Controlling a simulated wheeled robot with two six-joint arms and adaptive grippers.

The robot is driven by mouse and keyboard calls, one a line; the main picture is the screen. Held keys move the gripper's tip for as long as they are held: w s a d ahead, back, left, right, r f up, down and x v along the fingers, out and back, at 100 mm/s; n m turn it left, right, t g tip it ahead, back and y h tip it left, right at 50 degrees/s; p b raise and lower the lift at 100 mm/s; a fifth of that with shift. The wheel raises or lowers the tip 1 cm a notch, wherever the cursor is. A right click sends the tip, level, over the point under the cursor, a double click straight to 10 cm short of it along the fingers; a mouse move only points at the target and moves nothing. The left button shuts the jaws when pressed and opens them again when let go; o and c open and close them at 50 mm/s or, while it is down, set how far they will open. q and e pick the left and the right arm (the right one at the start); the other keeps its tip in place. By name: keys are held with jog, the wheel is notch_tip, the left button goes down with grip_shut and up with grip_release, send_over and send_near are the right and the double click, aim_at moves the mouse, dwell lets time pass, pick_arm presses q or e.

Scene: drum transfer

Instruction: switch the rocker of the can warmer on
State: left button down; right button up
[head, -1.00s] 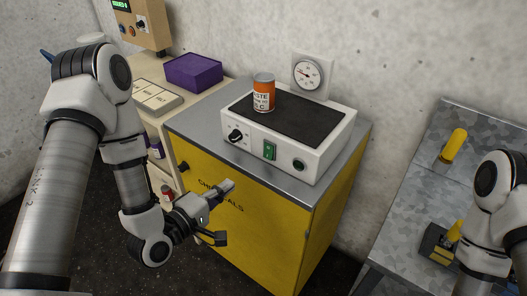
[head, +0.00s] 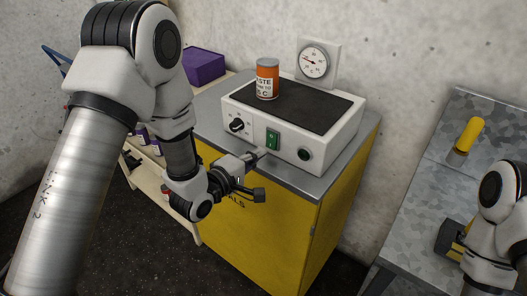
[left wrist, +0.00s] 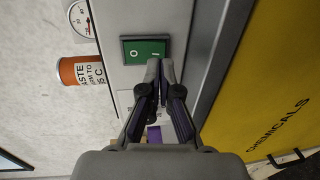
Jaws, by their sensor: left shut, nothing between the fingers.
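The can warmer (head: 325,150) is a white box with a dark top plate, standing on the yellow cabinet. In the left wrist view the fingertips (left wrist: 160,66) overlap the rocker's lower edge near the I end; contact is unclear. My right gripper is out of view.
An orange and white can (head: 267,80) stands on the warmer's top. A dial gauge (head: 314,62) is on the wall behind. The yellow cabinet (head: 262,225) is below. A purple box (head: 204,66) is at the back left. A metal table (head: 487,125) with a yellow cylinder (head: 469,134) is at the right.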

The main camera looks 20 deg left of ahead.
aim_at(271, 141)
pick_arm(q)
jog(key=shift+x, duration=1.4)
